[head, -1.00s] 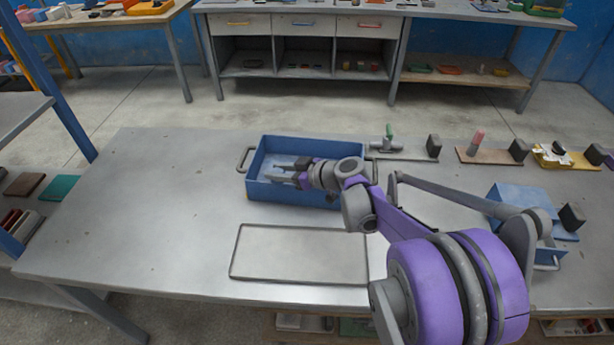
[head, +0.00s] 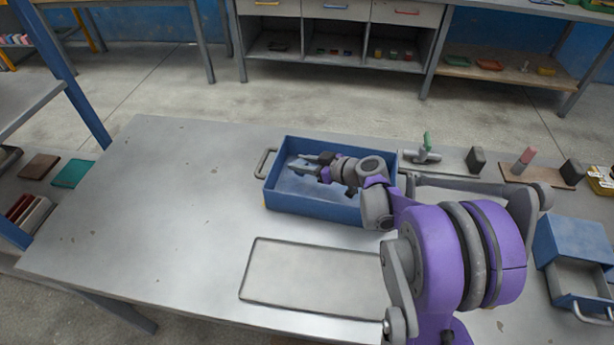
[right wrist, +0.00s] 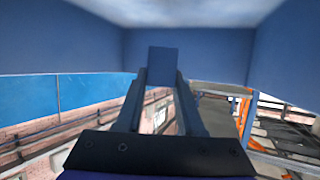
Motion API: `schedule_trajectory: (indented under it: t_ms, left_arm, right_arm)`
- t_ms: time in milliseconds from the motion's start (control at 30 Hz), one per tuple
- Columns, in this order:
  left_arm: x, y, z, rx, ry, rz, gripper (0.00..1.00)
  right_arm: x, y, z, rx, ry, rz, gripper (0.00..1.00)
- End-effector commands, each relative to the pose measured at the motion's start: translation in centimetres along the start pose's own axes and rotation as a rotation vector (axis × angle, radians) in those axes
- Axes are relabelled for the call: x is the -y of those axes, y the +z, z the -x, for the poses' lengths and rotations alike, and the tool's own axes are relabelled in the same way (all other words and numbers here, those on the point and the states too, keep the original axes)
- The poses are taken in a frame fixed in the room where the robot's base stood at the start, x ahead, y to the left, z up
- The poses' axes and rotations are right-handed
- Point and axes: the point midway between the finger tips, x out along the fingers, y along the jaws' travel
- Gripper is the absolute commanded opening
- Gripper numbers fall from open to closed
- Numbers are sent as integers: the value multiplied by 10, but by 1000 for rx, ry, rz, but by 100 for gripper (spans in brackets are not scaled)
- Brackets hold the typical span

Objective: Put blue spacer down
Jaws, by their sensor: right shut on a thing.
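My right gripper (head: 306,163) reaches from the right over the blue tray (head: 315,208), with its fingers inside the tray's outline in the head view. In the right wrist view the right gripper (right wrist: 161,88) is shut on the blue spacer (right wrist: 163,64), a small flat-faced dark blue block at its fingertips. Blue tray walls (right wrist: 200,50) surround it in that view, and the spacer appears apart from them. Whether the spacer touches the tray floor cannot be told. My left gripper is not in view.
An empty, thin-rimmed flat tray (head: 315,278) lies in front of the blue tray. A green-handled clamp fixture (head: 426,152) and a pink-topped piece (head: 524,158) stand behind to the right. A blue box with a drawer (head: 572,240) is at right. The table's left side is clear.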

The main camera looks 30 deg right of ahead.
Motion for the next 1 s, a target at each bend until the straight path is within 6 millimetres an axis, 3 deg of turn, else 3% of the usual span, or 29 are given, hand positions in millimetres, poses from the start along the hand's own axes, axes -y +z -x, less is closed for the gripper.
schedule_trajectory:
  t_ms: [400, 767, 800, 933, 1000]
  left_arm:
    - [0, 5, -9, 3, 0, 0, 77]
    - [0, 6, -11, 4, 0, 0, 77]
    - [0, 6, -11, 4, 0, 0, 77]
    - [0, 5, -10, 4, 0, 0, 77]
    - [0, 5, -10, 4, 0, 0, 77]
  right_arm:
    - [0, 42, -18, 0, 0, 0, 0]
    - [0, 46, -19, 0, 0, 0, 0]
    - [0, 45, -19, 0, 0, 0, 42]
    - [0, 45, -19, 0, 0, 0, 65]
    - [0, 45, -19, 0, 0, 0, 67]
